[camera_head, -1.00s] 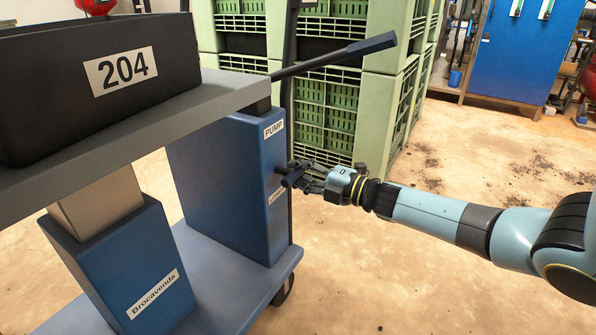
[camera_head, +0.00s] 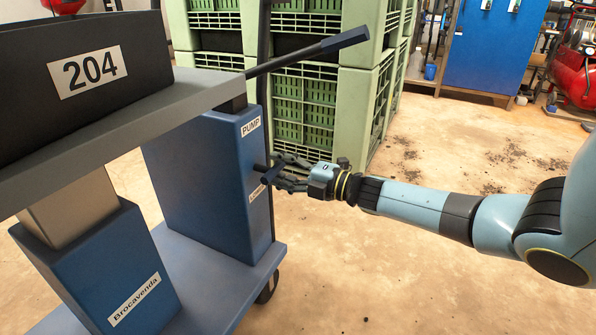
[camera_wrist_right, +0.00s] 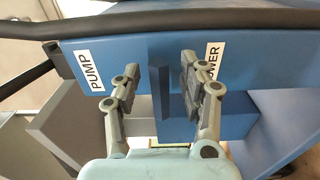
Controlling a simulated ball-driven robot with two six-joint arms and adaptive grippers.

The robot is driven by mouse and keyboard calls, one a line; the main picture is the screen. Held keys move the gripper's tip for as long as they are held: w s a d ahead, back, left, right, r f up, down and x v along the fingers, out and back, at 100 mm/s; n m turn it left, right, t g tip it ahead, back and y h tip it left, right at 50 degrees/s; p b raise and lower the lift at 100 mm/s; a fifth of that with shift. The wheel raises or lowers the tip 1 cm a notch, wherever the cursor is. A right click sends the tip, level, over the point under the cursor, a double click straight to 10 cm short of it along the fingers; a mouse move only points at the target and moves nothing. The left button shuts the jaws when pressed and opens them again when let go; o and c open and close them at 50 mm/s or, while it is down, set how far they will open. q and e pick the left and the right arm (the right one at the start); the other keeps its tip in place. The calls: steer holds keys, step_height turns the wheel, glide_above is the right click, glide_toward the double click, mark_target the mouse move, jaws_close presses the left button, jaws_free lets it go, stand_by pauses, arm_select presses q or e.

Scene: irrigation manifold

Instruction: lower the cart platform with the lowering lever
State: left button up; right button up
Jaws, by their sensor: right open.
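The blue and grey cart has a raised grey platform (camera_head: 130,112) on a blue base. The lowering lever (camera_head: 264,173) is a short dark bar on the blue pump column (camera_head: 200,185), beside the LOWER label (camera_head: 257,193). My right gripper (camera_head: 280,172) is open at the lever, its fingers pointing at the column. In the right wrist view a dark blue bar, likely the lever (camera_wrist_right: 160,88), stands between the two spread fingers (camera_wrist_right: 160,76), with gaps on both sides. I cannot tell how deep the fingers reach along it. My left gripper is out of view.
A black box (camera_head: 75,75) labelled 204 rests on the platform. The long dark pump handle (camera_head: 300,55) slants up right above my right gripper. Green crates (camera_head: 345,110) stand behind the cart. The floor (camera_head: 450,270) to the right is clear.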

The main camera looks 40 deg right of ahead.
steer(key=v, duration=1.1)
steer(key=shift+s+f, duration=0.15)
